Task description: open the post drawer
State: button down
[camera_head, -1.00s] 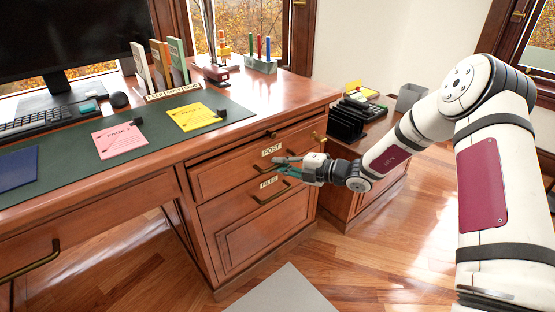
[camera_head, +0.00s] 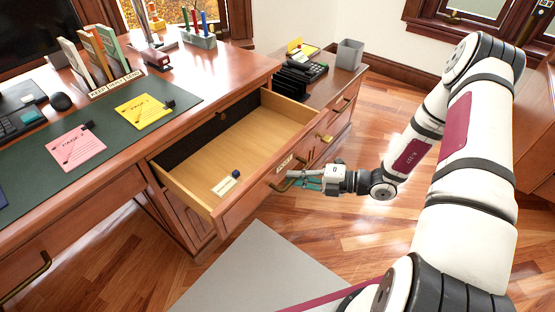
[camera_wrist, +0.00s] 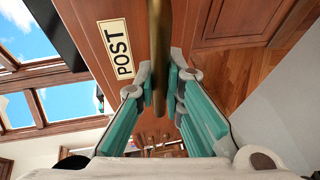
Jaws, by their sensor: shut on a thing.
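The post drawer (camera_head: 262,197) is pulled well out of the wooden desk, and its inside shows. A small pale item with a dark part (camera_head: 228,183) lies on the drawer floor near the front. My gripper (camera_head: 291,179) is at the drawer front, shut on the brass drawer handle (camera_wrist: 159,60). In the wrist view the handle bar runs between the teal fingers of my gripper (camera_wrist: 160,98). The POST label (camera_wrist: 117,48) shows beside the handle there.
The desk top holds a pink note (camera_head: 76,147), a yellow note (camera_head: 143,111), a keyboard and upright book-like dividers. A lower side cabinet (camera_head: 343,100) with a black tray and grey bin stands behind the drawer. Wood floor and a grey mat (camera_head: 255,275) lie in front.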

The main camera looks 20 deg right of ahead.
jog(key=shift+s+d+r+p, duration=0.1)
jog(key=shift+s+d+p, duration=0.15)
jog(key=shift+s+d, duration=0.6)
jog(key=shift+s+d+r+p, duration=0.1)
jog(key=shift+s+d+p, duration=0.15)
jog(key=shift+s+d, duration=0.55)
jog(key=shift+s+a, duration=0.2)
jog(key=shift+s, duration=0.05)
jog(key=c, duration=1.7)
grip_release()
jog(key=shift+o, duration=0.2)
jog(key=shift+f, duration=0.1)
jog(key=v, duration=1.2)
